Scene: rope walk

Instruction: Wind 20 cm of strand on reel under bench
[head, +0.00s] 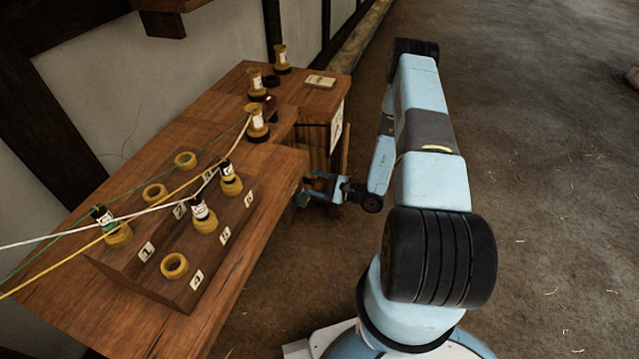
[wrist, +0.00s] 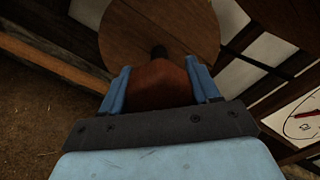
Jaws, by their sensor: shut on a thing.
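In the wrist view my gripper (wrist: 157,68) is shut on a reddish-brown wooden knob (wrist: 158,86), one blue finger on each side. A short dark shaft joins the knob to a round wooden disc (wrist: 150,25), seemingly the reel's face. In the head view my gripper (head: 312,190) is low beside the right edge of the wooden bench (head: 240,290). The bench hides the reel there. Part of a white dial with a red mark (wrist: 304,114) shows at the right of the wrist view. I cannot make out strand on the reel.
A block with numbered sockets (head: 190,285) stands on the bench, holding several bobbins. White (head: 100,228), yellow (head: 60,266) and green (head: 50,248) strands run leftward over the bench. More bobbins stand farther back. The floor (head: 550,200) to the right is mostly clear.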

